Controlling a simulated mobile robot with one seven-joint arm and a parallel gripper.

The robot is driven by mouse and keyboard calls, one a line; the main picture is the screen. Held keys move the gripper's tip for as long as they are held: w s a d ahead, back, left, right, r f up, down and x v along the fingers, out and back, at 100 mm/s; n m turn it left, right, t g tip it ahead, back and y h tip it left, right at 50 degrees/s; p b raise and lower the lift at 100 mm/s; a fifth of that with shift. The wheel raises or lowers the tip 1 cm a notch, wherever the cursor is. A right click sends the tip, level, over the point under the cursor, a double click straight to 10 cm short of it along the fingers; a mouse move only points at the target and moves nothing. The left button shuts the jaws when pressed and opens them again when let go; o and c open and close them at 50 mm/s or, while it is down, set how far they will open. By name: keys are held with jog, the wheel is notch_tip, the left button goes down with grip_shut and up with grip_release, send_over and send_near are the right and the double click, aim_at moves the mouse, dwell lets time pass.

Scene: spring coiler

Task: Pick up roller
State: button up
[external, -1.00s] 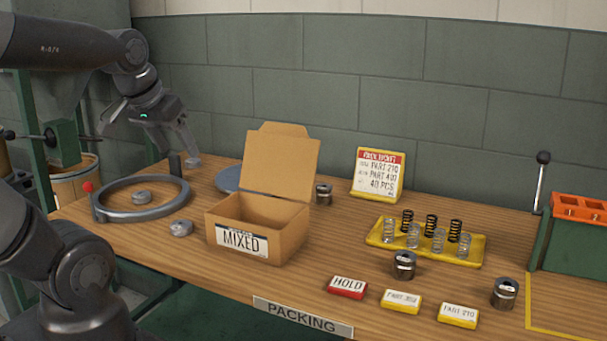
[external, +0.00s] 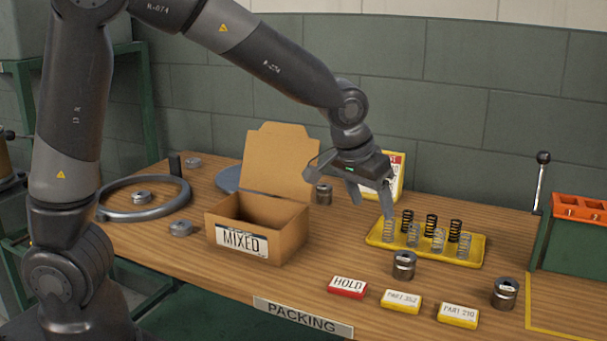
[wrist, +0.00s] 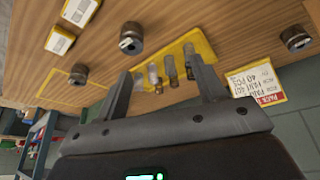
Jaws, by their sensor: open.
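My gripper (external: 371,200) is open and empty above the back left end of the yellow spring tray (external: 380,243). No part is named as the roller. Short steel cylinders that may be rollers stand in front of the tray (external: 404,265), at the right front (external: 505,293) and behind the box (external: 323,194). All three show in the wrist view, as the front one (wrist: 131,40), the right one (wrist: 78,74) and the back one (wrist: 295,38). Flat metal rings, also possible rollers, lie left of the box (external: 181,228) and inside the large hoop (external: 142,197).
Several springs (external: 438,240) stand upright on the tray. A ticket stand (wrist: 258,85) is close beside my gripper. The open MIXED box (external: 285,233) has a raised lid. HOLD (external: 347,287) and part-number cards (external: 400,300) lie along the front. A green machine stands far right.

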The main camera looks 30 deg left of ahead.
send_near(406, 257)
jog(key=shift+m, duration=0.4)
jog(key=x, duration=0.9)
jog(key=shift+s+d+f, duration=0.15)
jog(key=shift+s+f, duration=0.05)
jog(key=shift+f, duration=0.15)
jog(key=shift+c, duration=0.2)
jog(key=c, duration=1.3)
jog(key=shift+r, duration=0.1)
